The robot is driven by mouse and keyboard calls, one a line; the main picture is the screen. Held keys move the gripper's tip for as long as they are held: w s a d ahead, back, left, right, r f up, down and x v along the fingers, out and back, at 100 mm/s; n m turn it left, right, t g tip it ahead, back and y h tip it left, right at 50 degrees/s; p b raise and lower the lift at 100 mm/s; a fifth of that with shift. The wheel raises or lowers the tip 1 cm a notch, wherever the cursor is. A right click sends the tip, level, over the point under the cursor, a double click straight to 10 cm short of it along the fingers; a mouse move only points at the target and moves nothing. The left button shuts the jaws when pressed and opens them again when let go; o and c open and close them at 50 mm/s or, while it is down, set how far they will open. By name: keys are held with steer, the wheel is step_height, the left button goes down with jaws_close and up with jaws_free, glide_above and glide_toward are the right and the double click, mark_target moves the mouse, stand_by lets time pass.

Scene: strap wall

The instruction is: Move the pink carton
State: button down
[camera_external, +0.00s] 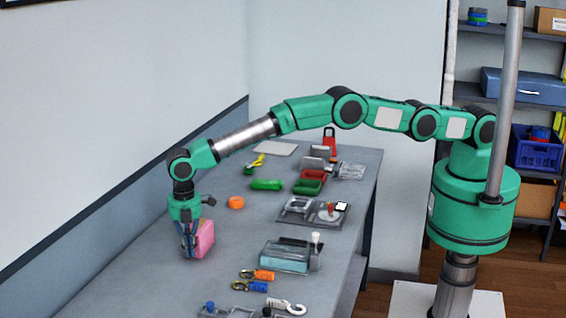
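The pink carton (205,239) is a small upright box near the left side of the grey table (150,265). My gripper (189,250) points straight down at the carton's left side, with its fingers reaching almost to the table top. The fingers overlap the carton's left edge in this view. I cannot tell whether they are closed on it or just beside it. The carton's left part is hidden by the fingers. Its lower edge appears at or just above the table.
A green object (266,184), red and green bins (307,186) and a dark tray (300,220) are farther back. The wall runs along the left.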

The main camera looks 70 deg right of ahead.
mark_target(210, 222)
steer(key=d, duration=2)
steer(key=shift+d, duration=0.25)
steer(key=shift+a, duration=0.2)
steer(key=shift+a, duration=0.6)
steer(key=a, duration=0.1)
steer(key=a+r, duration=0.1)
steer(key=shift+w+a, duration=0.1)
steer(key=shift+a, duration=0.2)
step_height(210, 222, up, 9)
steer(key=shift+p, duration=0.35)
steer(key=shift+d, duration=0.1)
